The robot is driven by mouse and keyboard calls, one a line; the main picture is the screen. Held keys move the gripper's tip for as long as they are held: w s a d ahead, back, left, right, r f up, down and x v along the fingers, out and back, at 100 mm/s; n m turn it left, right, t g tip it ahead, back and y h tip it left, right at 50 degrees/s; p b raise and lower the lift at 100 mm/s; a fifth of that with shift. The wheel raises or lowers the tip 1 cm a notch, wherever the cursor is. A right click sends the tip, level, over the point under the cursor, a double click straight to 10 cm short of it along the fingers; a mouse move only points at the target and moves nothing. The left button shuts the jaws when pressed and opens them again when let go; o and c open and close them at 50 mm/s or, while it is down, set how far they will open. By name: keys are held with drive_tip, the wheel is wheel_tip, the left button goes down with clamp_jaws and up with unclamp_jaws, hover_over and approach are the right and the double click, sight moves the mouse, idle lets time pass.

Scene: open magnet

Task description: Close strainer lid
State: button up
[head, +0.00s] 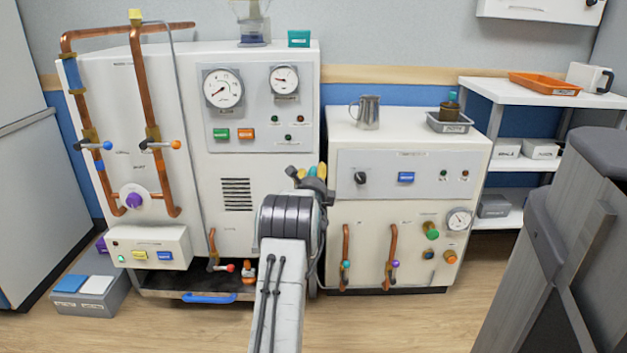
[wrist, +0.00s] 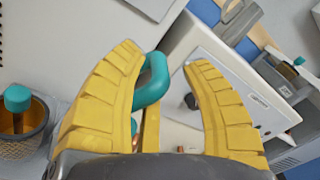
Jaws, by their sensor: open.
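My gripper (head: 311,171) is open, with its yellow fingers in front of the gap between the two white machines. In the wrist view, a teal looped handle (wrist: 153,82) shows between the open fingers (wrist: 164,58); the left finger overlaps part of it. I cannot tell whether the fingers touch it. At the left edge of the wrist view is a mesh strainer basket (wrist: 20,148) with a teal knob (wrist: 17,98) on top. I cannot tell the lid's position. My arm and gripper hide this area in the head view.
The left machine (head: 220,140) carries copper pipes and gauges. The right machine (head: 410,165) has a metal jug (head: 366,112) and a grey tray (head: 450,122) on top. A shelf (head: 545,95) stands at right.

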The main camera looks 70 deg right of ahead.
drive_tip(key=shift+b+x, duration=0.8)
drive_tip(key=shift+x, duration=0.1)
drive_tip(key=shift+w+d+b, duration=0.1)
drive_tip(key=shift+d+b, duration=0.2)
drive_tip(key=shift+d, duration=0.05)
drive_tip(key=shift+o, duration=0.3)
clamp_jaws()
